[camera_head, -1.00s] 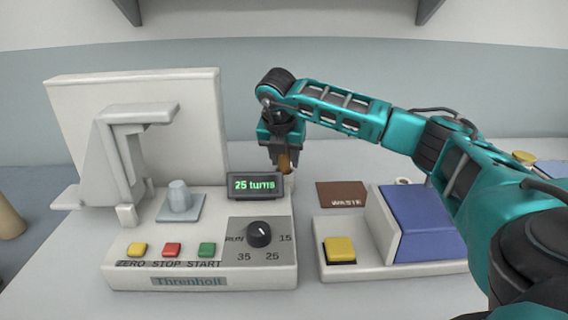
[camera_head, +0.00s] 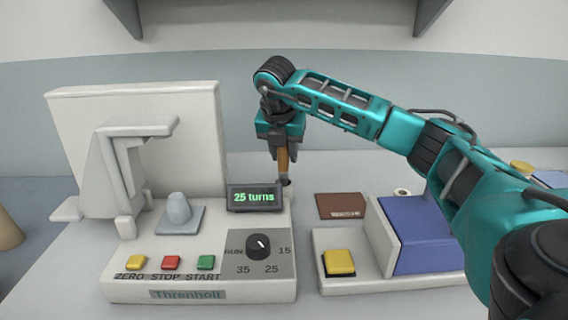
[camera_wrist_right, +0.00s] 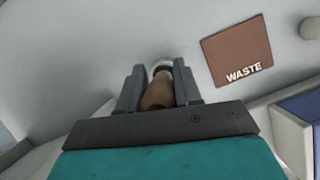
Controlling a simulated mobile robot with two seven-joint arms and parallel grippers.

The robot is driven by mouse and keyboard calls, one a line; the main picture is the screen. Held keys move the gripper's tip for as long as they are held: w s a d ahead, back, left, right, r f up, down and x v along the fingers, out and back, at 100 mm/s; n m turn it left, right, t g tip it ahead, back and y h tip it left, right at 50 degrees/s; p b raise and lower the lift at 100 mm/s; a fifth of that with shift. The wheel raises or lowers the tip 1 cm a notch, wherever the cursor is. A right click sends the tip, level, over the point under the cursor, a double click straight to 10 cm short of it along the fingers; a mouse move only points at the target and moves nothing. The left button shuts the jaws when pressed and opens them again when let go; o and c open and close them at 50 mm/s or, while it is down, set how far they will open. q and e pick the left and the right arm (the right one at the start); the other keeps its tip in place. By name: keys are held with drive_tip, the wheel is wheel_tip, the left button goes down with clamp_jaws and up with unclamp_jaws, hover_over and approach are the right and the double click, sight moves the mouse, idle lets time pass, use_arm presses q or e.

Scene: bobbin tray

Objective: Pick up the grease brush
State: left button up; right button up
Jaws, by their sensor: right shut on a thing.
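The grease brush (camera_head: 283,163) has a brown handle and hangs upright below my right gripper (camera_head: 283,150), behind the machine's display. Its dark lower end shows just right of the display. In the right wrist view the brown handle (camera_wrist_right: 158,92) sits between the two dark fingers of my right gripper (camera_wrist_right: 158,85), with a pale metal ring beyond it. My right gripper is shut on the brush. Whether the brush's tip touches anything is hard to tell. My left gripper is not in view.
The winding machine (camera_head: 215,287) with its display (camera_head: 254,197) stands just in front of the brush. A brown WASTE plate (camera_head: 340,205) lies to the right, near a unit with a yellow button (camera_head: 339,262) and blue block (camera_head: 418,235). The counter between is clear.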

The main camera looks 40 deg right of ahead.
wheel_tip(320, 180, up, 16)
drive_tip(key=p, duration=0.2)
drive_tip(key=shift+f, duration=0.15)
idle(0.5)
